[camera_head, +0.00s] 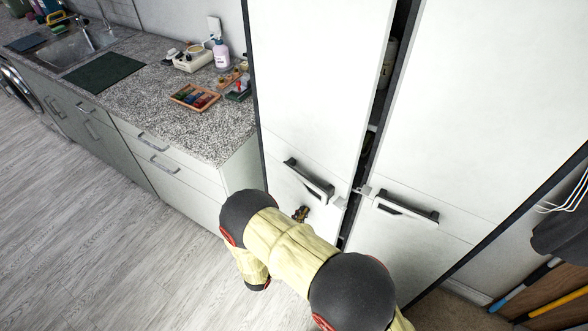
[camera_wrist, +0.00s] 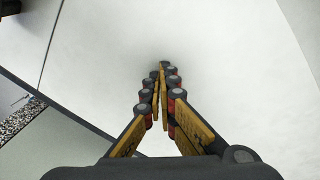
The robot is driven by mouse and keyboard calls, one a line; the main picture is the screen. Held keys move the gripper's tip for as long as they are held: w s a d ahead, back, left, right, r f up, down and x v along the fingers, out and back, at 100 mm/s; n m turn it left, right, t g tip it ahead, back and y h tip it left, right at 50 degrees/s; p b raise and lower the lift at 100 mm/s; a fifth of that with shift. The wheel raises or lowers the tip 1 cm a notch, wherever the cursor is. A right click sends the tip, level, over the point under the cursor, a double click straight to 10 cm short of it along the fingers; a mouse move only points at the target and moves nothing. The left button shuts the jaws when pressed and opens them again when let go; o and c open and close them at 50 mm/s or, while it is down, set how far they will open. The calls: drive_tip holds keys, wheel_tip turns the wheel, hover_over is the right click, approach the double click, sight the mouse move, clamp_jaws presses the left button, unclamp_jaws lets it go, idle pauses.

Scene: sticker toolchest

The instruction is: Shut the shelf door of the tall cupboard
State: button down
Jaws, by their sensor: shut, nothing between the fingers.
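The tall cupboard has a white left door (camera_head: 318,75) and a white right door (camera_head: 490,100), each with a dark handle low down. A dark gap (camera_head: 392,70) shows between the doors, wider at the top, with the shelf inside partly visible. The left door stands slightly ajar. My gripper (camera_head: 300,214) is just below the left door's handle (camera_head: 308,180), in front of that door's face, mostly hidden by my arm. In the wrist view my gripper (camera_wrist: 162,68) is shut and empty, fingertips at or very near a white panel (camera_wrist: 230,60); contact cannot be told.
A granite counter (camera_head: 135,90) with a sink, green mat and small items stands left of the cupboard. A rack with a dark cloth and long-handled tools (camera_head: 540,280) is at the far right. Open floor (camera_head: 80,240) lies at lower left.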

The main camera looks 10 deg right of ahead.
drive_tip(key=shift+b+x, duration=0.4)
drive_tip(key=shift+x, duration=2.1)
drive_tip(key=v, duration=1)
drive_tip(key=shift+s, duration=0.1)
